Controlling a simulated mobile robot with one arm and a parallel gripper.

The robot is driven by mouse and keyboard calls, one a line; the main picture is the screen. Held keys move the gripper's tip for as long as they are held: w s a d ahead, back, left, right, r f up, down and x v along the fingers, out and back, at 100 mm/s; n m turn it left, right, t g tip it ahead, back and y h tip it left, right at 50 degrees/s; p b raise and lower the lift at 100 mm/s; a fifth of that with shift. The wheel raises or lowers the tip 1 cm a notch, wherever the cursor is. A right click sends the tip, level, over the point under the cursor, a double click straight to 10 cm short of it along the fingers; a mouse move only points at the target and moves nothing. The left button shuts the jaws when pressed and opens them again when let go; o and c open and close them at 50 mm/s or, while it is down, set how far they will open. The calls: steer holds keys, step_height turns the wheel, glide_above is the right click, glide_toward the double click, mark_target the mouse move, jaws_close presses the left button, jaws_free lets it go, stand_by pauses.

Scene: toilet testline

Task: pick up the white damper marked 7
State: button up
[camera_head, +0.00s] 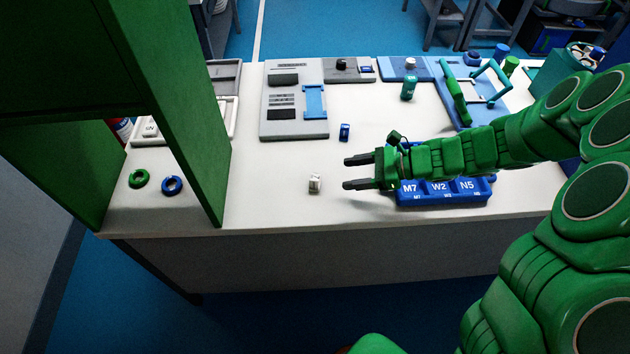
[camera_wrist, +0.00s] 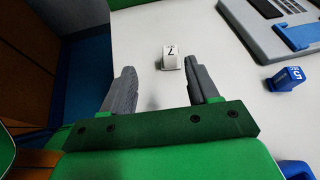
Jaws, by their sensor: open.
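The white damper (camera_head: 315,183) stands on the white table, left of my gripper in the head view. In the wrist view the white damper (camera_wrist: 171,59) shows a dark 7 on its face. It lies ahead of my fingertips, between their lines and apart from them. My gripper (camera_head: 350,173) is open and empty, its two dark fingers pointing left above the table. The wrist view shows the gripper's two grey fingers (camera_wrist: 165,82) spread wide.
A blue damper (camera_head: 344,132) stands behind the white one. A blue holder marked M7, W2, N5 (camera_head: 440,200) lies under my arm. A grey device (camera_head: 294,129) stands at the back. Green (camera_head: 139,178) and blue (camera_head: 172,185) rings lie left, beyond a green panel (camera_head: 170,90).

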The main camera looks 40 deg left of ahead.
mark_target(316, 177)
steer(key=f, duration=0.1)
steer(key=a+f+m, duration=0.1)
steer(key=a+f, duration=0.1)
steer(key=shift+w+f, duration=0.2)
steer(key=shift+w, duration=0.15)
steer(key=shift+r+x, duration=0.2)
steer(key=shift+x, duration=1.7)
steer(key=shift+r+x, duration=0.15)
steer(key=shift+x, duration=1.7)
steer(key=shift+s+a+y, duration=0.1)
steer(key=shift+a+y, duration=0.05)
steer(key=shift+y, duration=0.15)
steer(key=shift+c, duration=0.2)
jaws_close()
